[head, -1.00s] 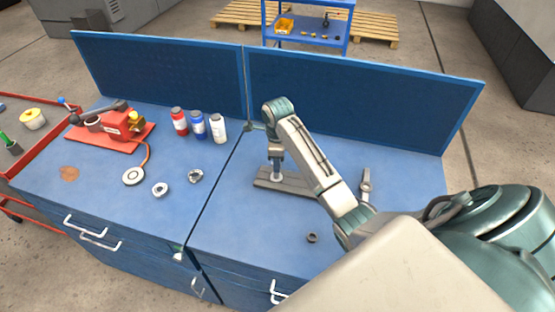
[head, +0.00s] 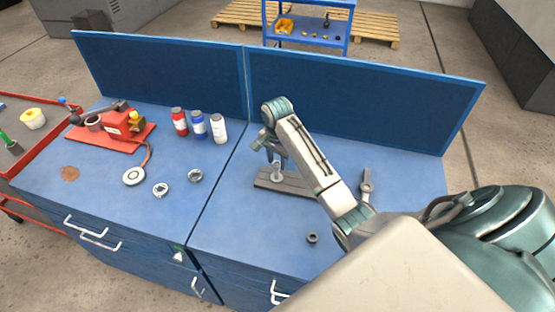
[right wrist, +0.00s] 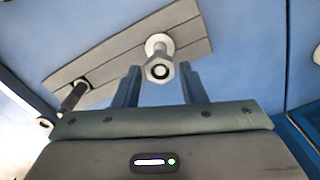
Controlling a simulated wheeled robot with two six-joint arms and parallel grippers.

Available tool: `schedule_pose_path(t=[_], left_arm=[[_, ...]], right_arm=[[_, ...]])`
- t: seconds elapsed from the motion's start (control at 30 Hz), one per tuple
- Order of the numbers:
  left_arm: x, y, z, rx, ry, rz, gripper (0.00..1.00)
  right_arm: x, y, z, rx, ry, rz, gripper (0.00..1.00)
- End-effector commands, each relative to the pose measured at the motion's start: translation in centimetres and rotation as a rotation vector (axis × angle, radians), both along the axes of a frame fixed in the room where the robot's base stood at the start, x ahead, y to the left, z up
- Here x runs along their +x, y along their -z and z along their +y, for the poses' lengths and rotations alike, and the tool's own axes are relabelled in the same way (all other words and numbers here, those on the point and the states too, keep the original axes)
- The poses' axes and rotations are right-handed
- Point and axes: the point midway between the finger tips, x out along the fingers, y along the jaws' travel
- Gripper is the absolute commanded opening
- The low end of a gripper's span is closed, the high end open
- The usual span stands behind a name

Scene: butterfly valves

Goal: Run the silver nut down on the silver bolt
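The silver bolt (head: 277,172) stands upright on a grey plate (head: 301,189) on the right half of the bench. In the right wrist view, the silver nut (right wrist: 149,70) is around the bolt's near end, with a pale round base (right wrist: 159,41) beyond it. My right gripper (right wrist: 161,86) is open, with one finger on each side of the nut and visible gaps. It also shows in the head view (head: 270,147), just above the bolt. How far down the nut sits is hard to tell. My left gripper is not in view.
A dark bolt (right wrist: 73,97) stands on the same plate. A dark nut (head: 312,238) lies in front of the plate, and a grey lever-like part (head: 366,184) to its right. Bottles (head: 198,125) and a red-based device (head: 110,135) stand left. The front right bench is mostly clear.

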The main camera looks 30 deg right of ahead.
Motion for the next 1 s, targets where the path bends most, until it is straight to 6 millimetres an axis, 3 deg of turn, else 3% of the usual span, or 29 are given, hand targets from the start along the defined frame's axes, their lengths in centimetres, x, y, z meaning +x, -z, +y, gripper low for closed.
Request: schedule_pose_path(t=[0.7, 1.0], left_arm=[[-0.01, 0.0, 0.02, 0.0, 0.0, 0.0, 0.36], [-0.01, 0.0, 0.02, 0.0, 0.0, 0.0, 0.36]], right_arm=[[0.33, -0.01, 0.13, 0.001, -0.942, -0.001, 0.38], [0.38, -0.01, 0.14, 0.001, -1.08, 0.0, 0.38]])
